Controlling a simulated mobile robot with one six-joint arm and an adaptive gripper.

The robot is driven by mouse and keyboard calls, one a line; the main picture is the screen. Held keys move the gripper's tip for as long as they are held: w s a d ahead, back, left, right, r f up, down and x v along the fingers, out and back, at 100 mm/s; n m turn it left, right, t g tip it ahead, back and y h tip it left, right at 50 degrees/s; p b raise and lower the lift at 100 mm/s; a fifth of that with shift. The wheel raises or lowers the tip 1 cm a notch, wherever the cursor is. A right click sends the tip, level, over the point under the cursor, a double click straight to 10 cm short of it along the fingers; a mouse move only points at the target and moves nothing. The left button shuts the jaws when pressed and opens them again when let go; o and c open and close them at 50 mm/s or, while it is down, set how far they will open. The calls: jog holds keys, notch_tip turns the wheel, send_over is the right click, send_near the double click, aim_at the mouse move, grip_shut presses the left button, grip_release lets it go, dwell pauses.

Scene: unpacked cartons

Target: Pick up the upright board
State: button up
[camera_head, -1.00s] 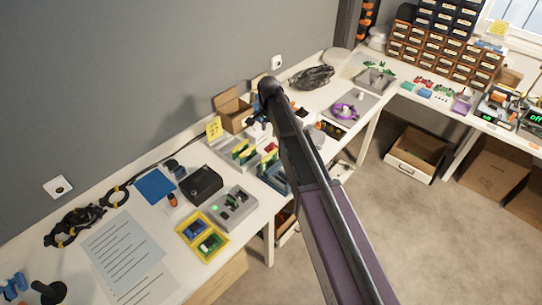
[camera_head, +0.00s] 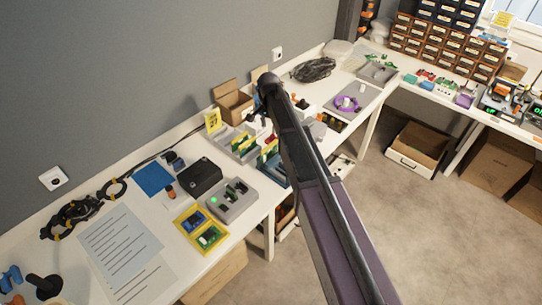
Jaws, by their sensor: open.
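Several green boards with yellow edges (camera_head: 241,144) stand upright in a light grey holder on the white bench, left of my arm. More upright green and yellow pieces (camera_head: 268,153) stand just right of them, partly hidden by my arm. I cannot tell which one is the task's board. My gripper (camera_head: 254,119) is a small dark shape at the far end of my arm, above and behind the holder. It is open, with nothing visible in it. The arm hides part of it.
A grey fixture with a green light (camera_head: 231,201), a black box (camera_head: 201,176) and a yellow tray (camera_head: 190,243) lie in front of the holder. An open cardboard box (camera_head: 234,109) and a yellow note (camera_head: 212,121) stand behind it. The wall runs along the bench's back.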

aim_at(269, 146)
jog(key=shift+f+b, duration=2.45)
jog(key=shift+f, duration=0.3)
jog(key=shift+s+f+b, duration=0.1)
jog(key=shift+f+b, duration=2.5)
grip_shut()
